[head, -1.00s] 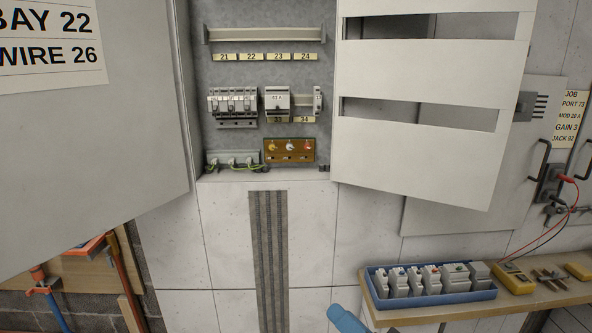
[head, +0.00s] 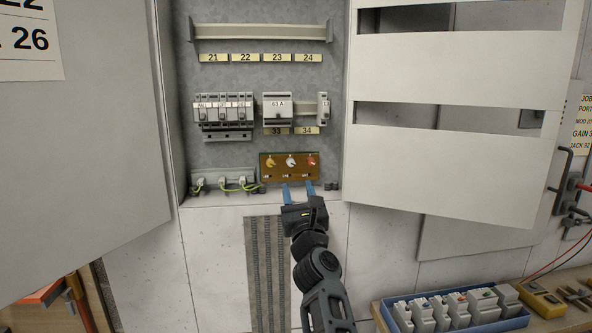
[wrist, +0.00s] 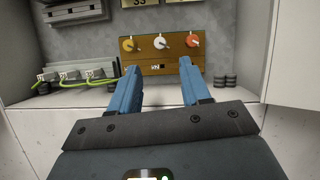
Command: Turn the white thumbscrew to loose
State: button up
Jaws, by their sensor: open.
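The white thumbscrew (head: 291,161) is the middle of three on a brown panel (head: 278,170) low in the open cabinet. It also shows in the wrist view (wrist: 161,42). A yellow thumbscrew (head: 271,162) is to its left and an orange-red one (head: 311,161) to its right. My gripper (head: 299,187) is open, with two blue fingers pointing at the panel from below and in front. In the wrist view the gripper (wrist: 158,68) has its fingers apart on either side of the white thumbscrew's line, with nothing between them. The fingertips appear short of the thumbscrew.
A terminal block with green-yellow wires (head: 225,183) sits left of the panel. Dark round knobs (wrist: 226,82) stand at its right. Breakers (head: 224,112) are above. The cabinet's open door (head: 440,150) is on the right. A blue tray (head: 388,318) is on the bench (head: 560,322).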

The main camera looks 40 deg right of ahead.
aim_at(291, 163)
jog(key=shift+w+d+r+m+h+p, duration=0.15)
jog(key=shift+w+d+r+m, duration=0.2)
jog(key=shift+w+d+r, duration=0.65)
jog(key=shift+w+d+r+m+h+p, duration=0.1)
jog(key=shift+w+d+r+m, duration=0.3)
jog(key=shift+w, duration=1.15)
jog(key=shift+w+d+r+m+h+p, duration=0.15)
jog(key=shift+w+d+r+m, duration=0.3)
jog(key=shift+w+d, duration=0.65)
jog(key=shift+w+a, duration=0.15)
grip_shut()
